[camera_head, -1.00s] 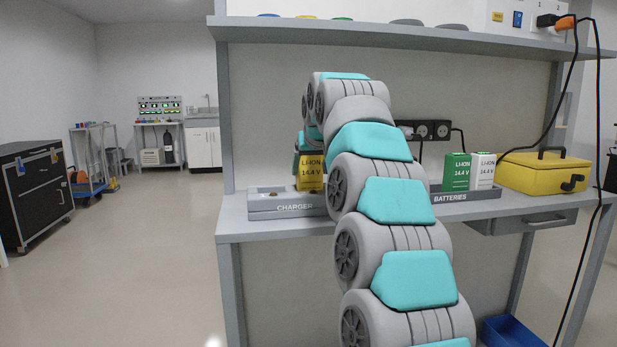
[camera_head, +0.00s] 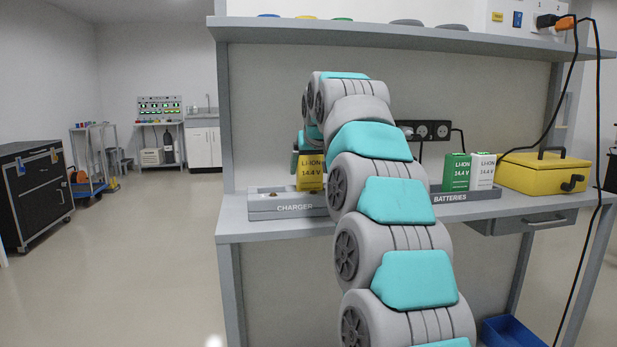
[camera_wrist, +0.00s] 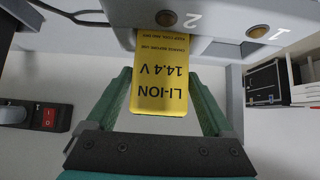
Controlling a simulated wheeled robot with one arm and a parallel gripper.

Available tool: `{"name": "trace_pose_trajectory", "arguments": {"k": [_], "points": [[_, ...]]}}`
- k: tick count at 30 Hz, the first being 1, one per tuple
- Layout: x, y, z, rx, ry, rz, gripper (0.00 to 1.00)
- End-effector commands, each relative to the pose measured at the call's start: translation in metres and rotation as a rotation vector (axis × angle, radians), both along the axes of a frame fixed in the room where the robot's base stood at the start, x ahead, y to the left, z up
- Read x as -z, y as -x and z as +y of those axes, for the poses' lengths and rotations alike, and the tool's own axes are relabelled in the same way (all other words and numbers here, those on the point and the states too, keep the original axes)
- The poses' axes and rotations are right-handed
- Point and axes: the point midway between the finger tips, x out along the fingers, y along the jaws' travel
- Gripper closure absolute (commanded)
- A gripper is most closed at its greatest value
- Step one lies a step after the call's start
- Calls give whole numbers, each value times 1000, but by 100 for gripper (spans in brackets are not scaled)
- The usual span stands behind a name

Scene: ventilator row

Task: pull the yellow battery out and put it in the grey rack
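The yellow battery (camera_head: 310,176) stands upright in the grey charger (camera_head: 270,208), at the charger's visible right part. In the wrist view the battery (camera_wrist: 160,88) is close to the charger's number 2 marking. My gripper (camera_wrist: 163,85) is open, with one green finger on each side of the battery and a narrow gap seeming to show on both sides. The grey rack (camera_head: 470,196), labelled BATTERIES, is further right on the bench. It holds a green battery (camera_head: 456,172) and a white battery (camera_head: 482,171). My arm hides the rack's left part.
A yellow case (camera_head: 540,177) stands right of the rack, with cables hanging near it. A shelf (camera_head: 420,38) runs above the bench. Sockets (camera_head: 430,130) are on the back panel. A blue bin (camera_head: 512,332) is below the bench at right.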

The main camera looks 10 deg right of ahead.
Motion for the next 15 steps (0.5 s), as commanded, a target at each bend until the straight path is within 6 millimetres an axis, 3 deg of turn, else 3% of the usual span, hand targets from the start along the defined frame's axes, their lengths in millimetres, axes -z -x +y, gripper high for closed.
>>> {"name": "trace_pose_trajectory", "arguments": {"k": [3, 15], "points": [[0, 0, 0, 0, 0, 1, 0], [-5, 5, 0, 0, 0, 0, 0]]}}
